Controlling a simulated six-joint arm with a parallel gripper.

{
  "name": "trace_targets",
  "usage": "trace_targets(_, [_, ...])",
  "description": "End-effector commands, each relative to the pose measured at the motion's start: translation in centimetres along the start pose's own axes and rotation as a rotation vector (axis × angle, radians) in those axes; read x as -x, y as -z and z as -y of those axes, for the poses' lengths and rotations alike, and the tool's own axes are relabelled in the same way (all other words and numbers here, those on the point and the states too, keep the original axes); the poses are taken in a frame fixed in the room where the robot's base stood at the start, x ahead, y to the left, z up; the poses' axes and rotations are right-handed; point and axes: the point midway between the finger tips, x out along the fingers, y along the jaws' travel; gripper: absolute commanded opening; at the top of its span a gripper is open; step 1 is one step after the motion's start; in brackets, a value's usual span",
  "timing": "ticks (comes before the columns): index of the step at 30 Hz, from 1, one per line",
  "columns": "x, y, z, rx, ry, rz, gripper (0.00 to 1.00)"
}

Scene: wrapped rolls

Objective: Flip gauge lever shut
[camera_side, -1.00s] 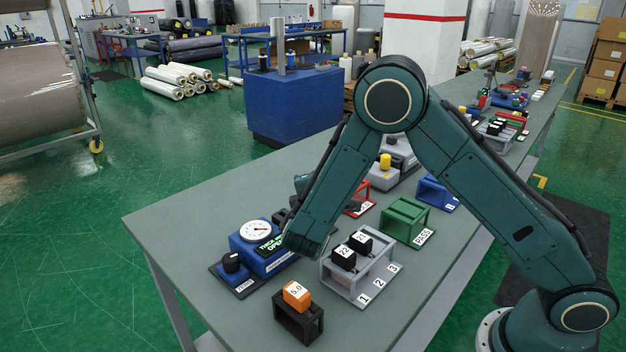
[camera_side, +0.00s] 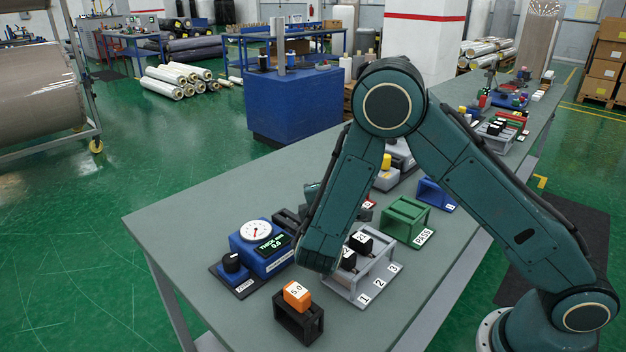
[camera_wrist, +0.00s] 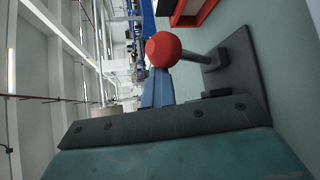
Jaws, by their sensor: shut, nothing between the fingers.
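The blue thickness gauge (camera_side: 263,262) stands at the left of the bench, with a white dial (camera_side: 255,231) and a display (camera_side: 271,246) that reads 0.0. In the wrist view a red ball knob (camera_wrist: 163,49) tops a grey lever shaft (camera_wrist: 195,57) rising from a dark base plate (camera_wrist: 238,62). The picture is turned sideways there. In the side view my forearm hides the lever. My gripper (camera_side: 313,192) is shut and empty, mostly hidden behind my forearm, right of the gauge. I see no contact between it and the red knob.
A grey rack (camera_side: 372,283) with black blocks stands beneath my forearm. An orange block (camera_side: 297,294) sits in a black holder (camera_side: 299,322) in front. A green PASS stand (camera_side: 405,219) and a blue stand (camera_side: 436,193) are to the right. The bench's left end is clear.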

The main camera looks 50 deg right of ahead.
Motion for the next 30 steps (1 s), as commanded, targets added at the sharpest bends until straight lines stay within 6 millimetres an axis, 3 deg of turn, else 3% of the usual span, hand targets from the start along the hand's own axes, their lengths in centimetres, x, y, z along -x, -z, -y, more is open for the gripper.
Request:
trace_targets(1, [0.0,-0.6,0.7,0.012,0.017,0.016,0.00])
trace_targets(11, [1.4,-0.4,0.6,0.013,0.015,0.013,0.00])
trace_targets(30, [9.8,0.0,0.1,0.004,0.003,0.000,0.00])
